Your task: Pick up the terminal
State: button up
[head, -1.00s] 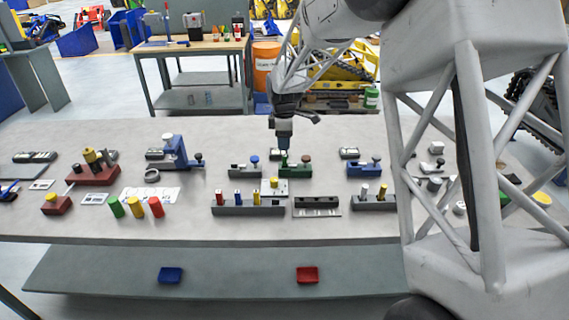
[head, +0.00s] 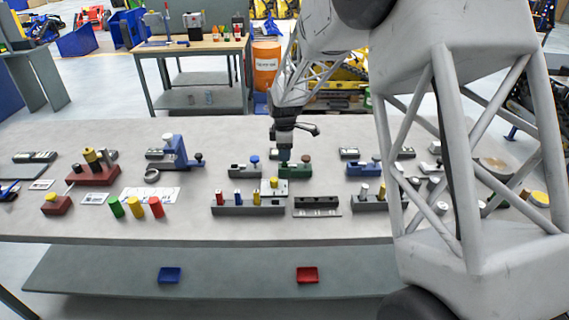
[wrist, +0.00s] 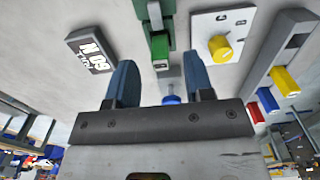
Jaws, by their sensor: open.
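My gripper (head: 284,157) hangs over the far middle of the grey bench, pointing down. In the wrist view its two blue fingers (wrist: 159,68) stand apart with nothing held between them. A dark box with white lettering (wrist: 92,48) lies beyond the left finger, apart from it. I cannot tell for sure whether this box is the terminal.
A white plate with a yellow knob (wrist: 221,48) and a rack of coloured cylinders (head: 248,210) are near the gripper. A blue fixture (head: 176,150) stands to the left. Coloured cylinders (head: 136,207) stand at the front left. My arm hides part of the right side.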

aim_at(284, 168)
jog(key=shift+f, duration=1.65)
jog(key=shift+c, duration=0.2)
grip_shut()
